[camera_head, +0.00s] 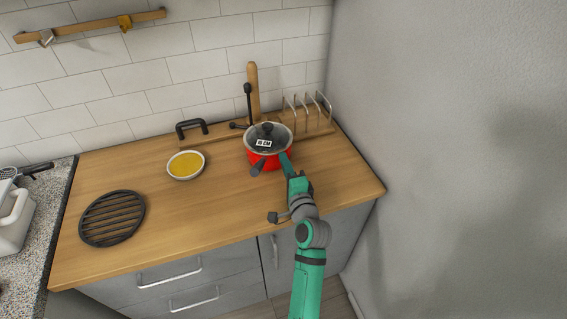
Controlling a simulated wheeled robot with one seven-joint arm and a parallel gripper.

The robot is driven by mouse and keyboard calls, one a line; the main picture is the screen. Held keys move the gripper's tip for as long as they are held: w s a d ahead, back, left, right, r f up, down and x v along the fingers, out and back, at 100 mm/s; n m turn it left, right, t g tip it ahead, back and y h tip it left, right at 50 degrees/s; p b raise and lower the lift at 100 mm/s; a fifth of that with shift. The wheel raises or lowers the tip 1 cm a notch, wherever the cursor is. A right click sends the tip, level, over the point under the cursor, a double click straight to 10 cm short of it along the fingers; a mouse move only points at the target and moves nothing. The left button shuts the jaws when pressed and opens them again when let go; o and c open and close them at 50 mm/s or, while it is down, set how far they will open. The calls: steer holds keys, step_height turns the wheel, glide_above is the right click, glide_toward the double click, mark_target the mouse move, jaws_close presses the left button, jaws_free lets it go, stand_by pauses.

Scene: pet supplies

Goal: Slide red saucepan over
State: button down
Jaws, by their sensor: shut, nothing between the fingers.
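The red saucepan (257,160) stands upright on the wooden counter, right of the middle. My green arm reaches in from the lower right. My gripper (286,160) is at the pan's right front side, shut and empty. It looks to be against or very close to the pan wall; I cannot tell whether they touch. The gripper hides a little of the pan's right side.
A bowl of yellow contents (185,165) stands left of the pan. A round black slatted trivet (112,218) lies at the left. Behind the pan are a wooden rack with metal loops (307,112) and a wooden post (253,88). A grey wall closes the right side.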

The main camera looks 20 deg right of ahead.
steer(key=s+d, duration=0.2)
steer(key=s, duration=0.1)
steer(key=shift+s+d, duration=0.2)
steer(key=s, duration=0.8)
steer(key=shift+s+a, duration=0.15)
steer(key=shift+a, duration=0.15)
steer(key=shift+s+a, duration=0.15)
steer(key=shift+s, duration=0.55)
